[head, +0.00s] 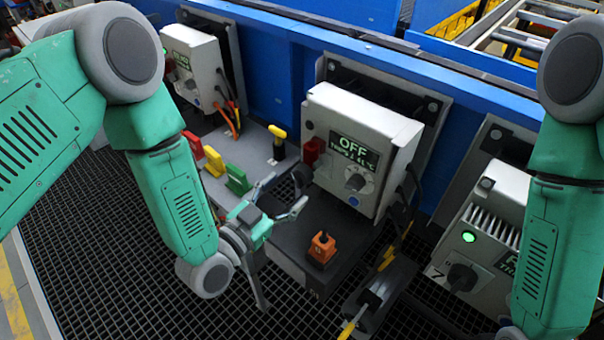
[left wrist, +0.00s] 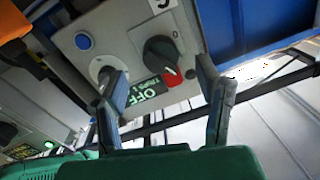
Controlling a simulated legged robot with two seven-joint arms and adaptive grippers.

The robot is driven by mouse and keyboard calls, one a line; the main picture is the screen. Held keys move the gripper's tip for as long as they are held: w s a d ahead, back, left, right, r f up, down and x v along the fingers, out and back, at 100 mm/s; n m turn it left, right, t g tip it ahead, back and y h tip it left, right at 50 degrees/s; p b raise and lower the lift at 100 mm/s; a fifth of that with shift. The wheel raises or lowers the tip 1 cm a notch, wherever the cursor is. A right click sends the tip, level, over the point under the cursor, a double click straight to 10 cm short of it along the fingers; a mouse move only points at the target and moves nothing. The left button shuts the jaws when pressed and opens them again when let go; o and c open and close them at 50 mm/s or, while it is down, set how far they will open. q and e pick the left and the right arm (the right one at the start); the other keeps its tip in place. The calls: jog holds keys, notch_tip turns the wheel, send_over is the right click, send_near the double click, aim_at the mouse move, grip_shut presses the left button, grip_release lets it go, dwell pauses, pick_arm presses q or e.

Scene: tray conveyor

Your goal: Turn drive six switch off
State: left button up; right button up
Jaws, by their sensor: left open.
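A grey drive box (head: 395,135) stands in the middle of the head view, its display (head: 352,150) reading OFF. A red rotary switch (head: 312,150) sits left of the display. In the left wrist view the switch (left wrist: 158,52) shows as a black round knob with a red part, beside the OFF display (left wrist: 148,90). The digit above it is cut off by the frame edge. My left gripper (head: 284,195) is open and empty in front of the box, lower left of the switch. In the left wrist view the knob shows between its fingertips (left wrist: 160,82). My right gripper is out of view.
A box marked 7 (head: 480,225) with a green light stands at the right, another box (head: 195,65) at the back left. An orange block (head: 321,247) sits below the middle box. Red, yellow and green blocks (head: 237,180) stand left of my left gripper. Cables hang between boxes.

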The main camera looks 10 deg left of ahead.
aim_at(296, 182)
pick_arm(q)
jog(key=x, duration=0.6)
